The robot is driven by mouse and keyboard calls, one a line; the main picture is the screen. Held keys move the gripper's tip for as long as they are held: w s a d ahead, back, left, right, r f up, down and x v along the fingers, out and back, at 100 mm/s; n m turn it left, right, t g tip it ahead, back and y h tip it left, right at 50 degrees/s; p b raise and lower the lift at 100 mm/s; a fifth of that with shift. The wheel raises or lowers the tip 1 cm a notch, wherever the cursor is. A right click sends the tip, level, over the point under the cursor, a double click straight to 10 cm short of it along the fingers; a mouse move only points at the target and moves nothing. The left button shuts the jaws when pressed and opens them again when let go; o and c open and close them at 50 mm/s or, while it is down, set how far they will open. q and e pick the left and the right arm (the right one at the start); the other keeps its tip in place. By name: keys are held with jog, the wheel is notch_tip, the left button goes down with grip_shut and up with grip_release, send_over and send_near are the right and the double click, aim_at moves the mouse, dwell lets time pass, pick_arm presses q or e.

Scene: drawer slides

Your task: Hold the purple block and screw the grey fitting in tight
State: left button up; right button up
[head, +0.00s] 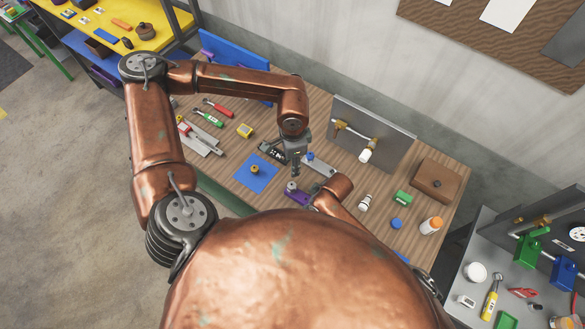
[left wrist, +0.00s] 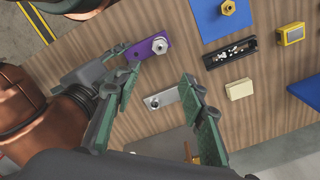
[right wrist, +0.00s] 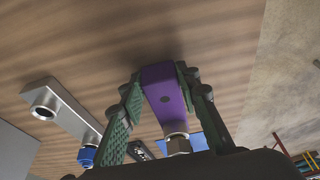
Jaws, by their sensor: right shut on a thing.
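The purple block (head: 302,197) is between the fingers of my right gripper (right wrist: 157,88), which is shut on it. The grey fitting (right wrist: 177,142) sits at one end of the block; it also shows on the block in the left wrist view (left wrist: 160,46). How deep it sits I cannot tell. My left gripper (left wrist: 160,82) is open, with its fingers wide apart and nothing between their tips. In the head view the left gripper (head: 296,168) hangs just above and beside the purple block, apart from the grey fitting (head: 291,187).
A grey bar (right wrist: 67,108) with a round opening and a blue fitting (right wrist: 87,155) lies beside the block. A blue mat (head: 250,177) with a brass nut (head: 255,169) lies to the left. A metal panel (head: 372,137) stands behind. Tools (head: 215,107) lie at the far left.

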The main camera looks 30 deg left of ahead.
pick_arm(q)
jog(key=shift+r, duration=0.55)
jog(key=n, duration=2.3)
send_over(292, 185)
notch_tip(292, 185, down, 9)
jog(key=shift+f, duration=4.5)
